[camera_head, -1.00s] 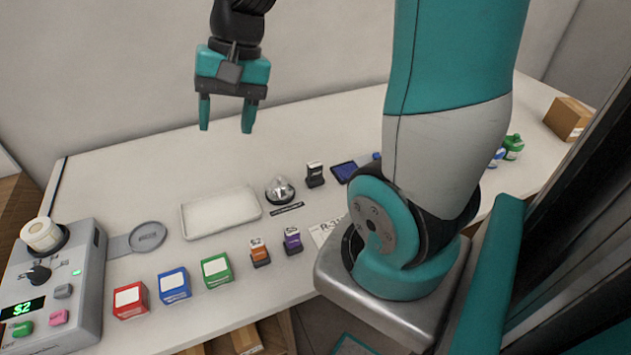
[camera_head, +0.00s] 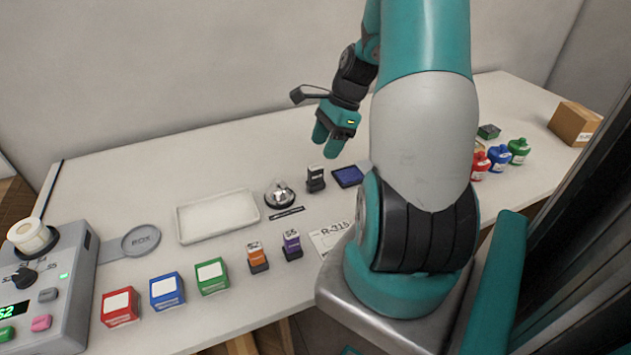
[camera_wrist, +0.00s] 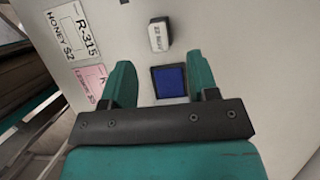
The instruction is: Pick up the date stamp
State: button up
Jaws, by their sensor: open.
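The date stamp, a small black block with a white lettered top, stands upright on the counter (camera_head: 315,178) beside a blue ink pad (camera_head: 347,176). In the wrist view the stamp (camera_wrist: 160,34) lies ahead of the fingertips, and the ink pad (camera_wrist: 169,81) shows between the fingers. My gripper (camera_head: 328,142) is open and empty, above the counter behind the stamp and pad in the head view. In the wrist view both fingers (camera_wrist: 161,75) are spread apart, touching nothing I can see.
A bell (camera_head: 280,193) and a white tray (camera_head: 218,214) stand left of the stamp. Orange (camera_head: 257,256) and purple (camera_head: 292,245) stamps stand in front. A label card (camera_head: 329,238) lies nearby. Bottles (camera_head: 499,158) stand right. The counter behind the tray is clear.

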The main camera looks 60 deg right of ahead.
aim_at(316, 166)
jog(key=x, duration=0.8)
jog(key=shift+a+f+p, duration=0.15)
jog(key=shift+f+p, duration=0.1)
jog(key=shift+p, duration=0.1)
grip_shut()
